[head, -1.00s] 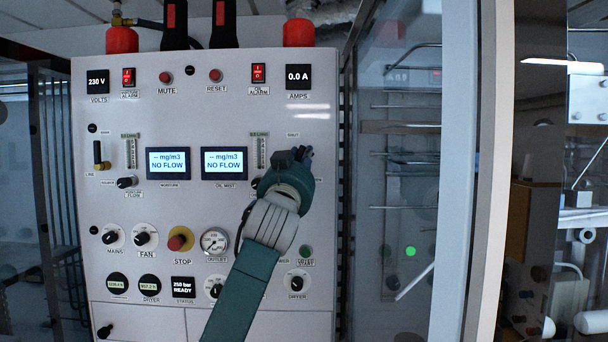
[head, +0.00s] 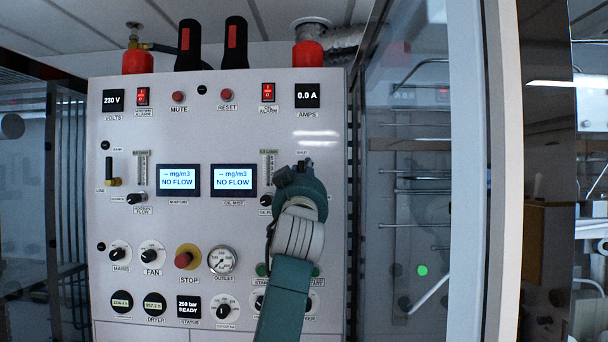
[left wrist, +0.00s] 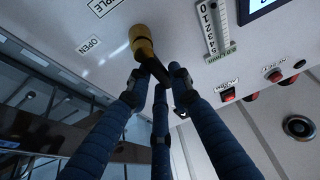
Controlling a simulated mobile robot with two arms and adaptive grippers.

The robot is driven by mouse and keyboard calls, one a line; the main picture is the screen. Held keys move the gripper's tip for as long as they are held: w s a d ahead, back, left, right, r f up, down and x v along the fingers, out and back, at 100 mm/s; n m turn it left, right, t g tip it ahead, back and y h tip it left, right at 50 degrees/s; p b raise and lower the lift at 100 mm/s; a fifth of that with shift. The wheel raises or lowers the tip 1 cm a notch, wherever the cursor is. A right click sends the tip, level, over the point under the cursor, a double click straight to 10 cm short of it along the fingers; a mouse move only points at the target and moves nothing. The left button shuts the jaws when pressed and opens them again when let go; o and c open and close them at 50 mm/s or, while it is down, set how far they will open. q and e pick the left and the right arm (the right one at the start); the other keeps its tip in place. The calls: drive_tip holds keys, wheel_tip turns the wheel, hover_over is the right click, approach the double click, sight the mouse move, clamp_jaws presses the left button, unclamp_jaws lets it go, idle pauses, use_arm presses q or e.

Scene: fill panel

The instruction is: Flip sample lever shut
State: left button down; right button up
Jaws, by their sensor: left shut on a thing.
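The sample lever shows in the left wrist view as a brass body (left wrist: 142,42) with a black handle (left wrist: 156,70), standing out from the white panel beside the SAMPLE and OPEN labels. My left gripper (left wrist: 158,86) has its blue three-jointed fingers around the black handle and is shut on it. In the head view my left gripper (head: 298,172) is at the right side of the panel (head: 220,128), just below the SHUT label. There the gripper hides the lever. My right gripper is in neither view.
A similar brass lever (head: 113,182) with a black handle is at the panel's left. A flow scale (head: 268,166) stands close left of my gripper. Below are a red stop button (head: 184,260), an outlet gauge (head: 221,260) and knobs. A glass door (head: 415,190) is at the right.

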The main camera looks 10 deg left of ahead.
use_arm(q)
drive_tip(key=shift+f, duration=0.1)
drive_tip(key=c, duration=1.5)
unclamp_jaws()
drive_tip(key=shift+c, duration=0.2)
drive_tip(key=shift+s, duration=0.1)
drive_tip(key=v, duration=1.1)
drive_tip(key=shift+s, duration=0.4)
drive_tip(key=shift+d+f, duration=0.1)
drive_tip(key=shift+d, duration=0.05)
